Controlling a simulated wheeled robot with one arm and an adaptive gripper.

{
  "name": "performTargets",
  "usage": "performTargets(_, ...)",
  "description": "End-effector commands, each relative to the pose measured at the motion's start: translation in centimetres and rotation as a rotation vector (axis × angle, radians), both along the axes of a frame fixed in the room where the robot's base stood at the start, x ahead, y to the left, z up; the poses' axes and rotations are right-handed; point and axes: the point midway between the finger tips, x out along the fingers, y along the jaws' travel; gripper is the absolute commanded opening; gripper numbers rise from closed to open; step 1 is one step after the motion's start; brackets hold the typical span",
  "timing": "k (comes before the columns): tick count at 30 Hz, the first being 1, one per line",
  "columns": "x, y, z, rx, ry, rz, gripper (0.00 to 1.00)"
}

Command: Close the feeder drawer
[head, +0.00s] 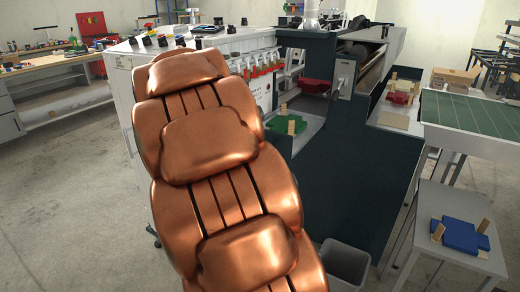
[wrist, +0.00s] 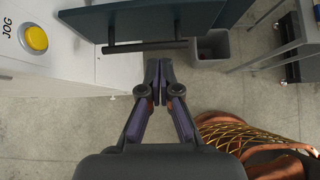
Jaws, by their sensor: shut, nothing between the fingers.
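In the wrist view a dark teal panel, which looks like the feeder drawer's front (wrist: 140,22), crosses the top, with a long black bar handle (wrist: 145,46) along its near side. How far the drawer stands open is not clear here. My gripper (wrist: 160,68) is shut and empty. Its fingertips point at the bar from just below it in the picture; a touch cannot be made out. In the head view my copper arm covers much of the middle and hides the drawer and my gripper. The dark teal machine (head: 345,190) stands right of the arm.
A grey bin (head: 346,265) stands on the floor by the machine; it also shows in the wrist view (wrist: 211,46). A white cabinet with a yellow JOG button (wrist: 36,38) is at left. A blue part (head: 460,235) lies on a side table at right. Open floor lies at left.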

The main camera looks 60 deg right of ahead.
Motion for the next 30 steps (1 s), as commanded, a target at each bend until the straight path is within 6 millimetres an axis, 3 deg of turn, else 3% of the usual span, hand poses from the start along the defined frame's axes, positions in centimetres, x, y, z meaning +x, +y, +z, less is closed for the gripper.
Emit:
performTargets(7,0.1,-2.0,-0.8,-0.018,0.032,0.025,0.0)
performTargets(21,0.3,-7.1,-5.7,-0.015,0.031,0.023,0.0)
performTargets(30,0.4,-8.1,-6.6,-0.016,0.029,0.024,0.0)
